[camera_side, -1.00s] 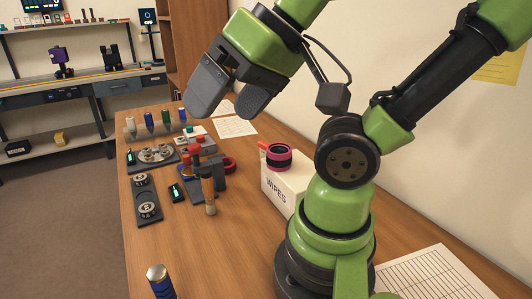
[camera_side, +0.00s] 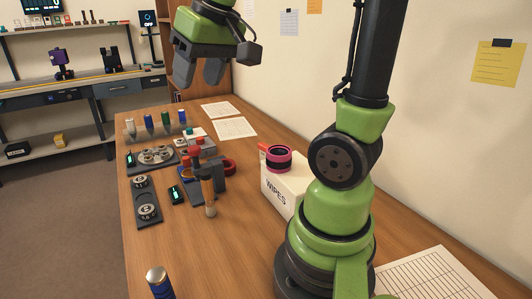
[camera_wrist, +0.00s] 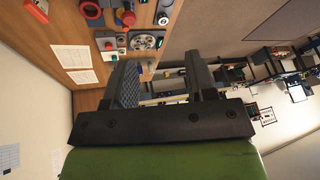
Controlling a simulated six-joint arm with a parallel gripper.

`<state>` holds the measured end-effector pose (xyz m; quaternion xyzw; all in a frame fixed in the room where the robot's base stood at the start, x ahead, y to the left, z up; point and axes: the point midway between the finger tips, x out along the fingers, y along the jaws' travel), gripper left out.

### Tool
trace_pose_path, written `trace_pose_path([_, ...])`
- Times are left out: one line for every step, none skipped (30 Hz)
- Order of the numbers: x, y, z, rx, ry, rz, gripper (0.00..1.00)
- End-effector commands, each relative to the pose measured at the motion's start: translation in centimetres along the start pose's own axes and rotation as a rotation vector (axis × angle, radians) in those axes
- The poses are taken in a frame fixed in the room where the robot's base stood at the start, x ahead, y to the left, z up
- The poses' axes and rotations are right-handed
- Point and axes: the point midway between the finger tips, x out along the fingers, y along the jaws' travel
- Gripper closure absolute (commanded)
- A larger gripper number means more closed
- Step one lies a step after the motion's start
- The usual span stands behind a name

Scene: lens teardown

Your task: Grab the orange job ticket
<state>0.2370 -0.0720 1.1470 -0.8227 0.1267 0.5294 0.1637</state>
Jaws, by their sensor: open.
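An orange ticket (camera_side: 315,5) hangs on the back wall at the top edge of the side view, mostly cut off by the frame. My gripper (camera_side: 197,78) is raised above the far part of the bench, to the left of the ticket in the picture and apart from it. Its two fingers point down, spread and empty. In the wrist view my gripper (camera_wrist: 160,62) also shows with an empty gap between its fingers. I cannot make out the orange ticket in that view.
A grey sheet (camera_side: 289,22) and a yellow note (camera_side: 497,63) hang on the wall. White papers (camera_side: 234,127) lie on the bench below. A wipes box (camera_side: 285,185) with a pink tape roll (camera_side: 279,157), screwdrivers (camera_side: 165,118) and lens parts (camera_side: 148,210) stand nearby.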

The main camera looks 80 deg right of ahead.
Motion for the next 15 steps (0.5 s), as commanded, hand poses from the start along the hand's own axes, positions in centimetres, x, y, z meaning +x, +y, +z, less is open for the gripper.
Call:
trace_pose_path([1.2, 1.9, -1.6, 0.017, -0.032, 0.034, 0.49])
trace_pose_path([1.8, 3.0, -2.4, 0.022, -0.049, 0.051, 0.49])
trace_pose_path([2.7, 4.6, -3.4, 0.027, -0.073, 0.073, 0.49])
trace_pose_path([3.4, 5.9, -4.1, 0.032, -0.091, 0.087, 0.49])
trace_pose_path([4.2, 7.2, -4.6, 0.038, -0.110, 0.100, 0.49])
trace_pose_path([5.2, 9.1, -5.2, 0.045, -0.135, 0.117, 0.49])
trace_pose_path([5.9, 10.6, -5.6, 0.052, -0.155, 0.127, 0.49])
trace_pose_path([6.7, 12.2, -5.8, 0.058, -0.175, 0.137, 0.49])
trace_pose_path([7.8, 14.2, -6.0, 0.066, -0.201, 0.148, 0.49])
trace_pose_path([8.6, 15.8, -6.0, 0.074, -0.222, 0.154, 0.49])
trace_pose_path([9.4, 17.4, -5.8, 0.080, -0.241, 0.160, 0.49])
trace_pose_path([10.4, 19.4, -5.5, 0.090, -0.266, 0.165, 0.49])
trace_pose_path([11.1, 20.9, -5.2, 0.096, -0.284, 0.168, 0.49])
trace_pose_path([11.7, 22.2, -4.8, 0.100, -0.301, 0.170, 0.49])
trace_pose_path([12.5, 23.9, -4.3, 0.108, -0.320, 0.171, 0.49])
